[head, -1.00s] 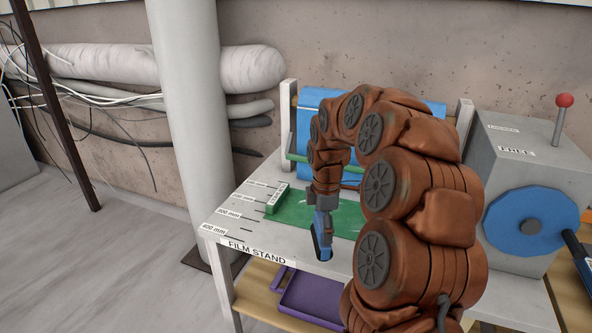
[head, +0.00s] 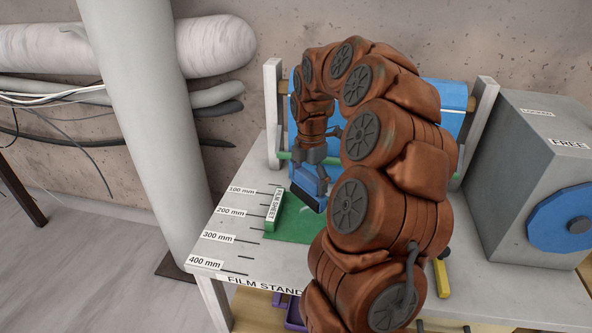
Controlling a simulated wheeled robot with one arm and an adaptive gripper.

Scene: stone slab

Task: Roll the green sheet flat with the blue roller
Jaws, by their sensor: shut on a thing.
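My gripper (head: 312,168) is shut on a blue tool with a black lower edge (head: 309,192), held tilted. It looks more like a flat-edged tool than a roller. The tool is over the far-left part of the green sheet (head: 291,228); I cannot tell if it touches. The sheet lies on the grey stand top, its right part hidden behind my arm. A raised green strip labelled FILM SHEET (head: 273,210) is at its left edge. A large blue roll (head: 445,95) is mounted across the back of the stand, partly hidden by my arm.
The film stand (head: 215,250) has millimetre marks along its left side. A white post (head: 272,100) and a green bar (head: 283,156) stand at the back. A grey box with a blue wheel (head: 548,222) is at right. A yellow-and-black item (head: 441,278) lies at front right.

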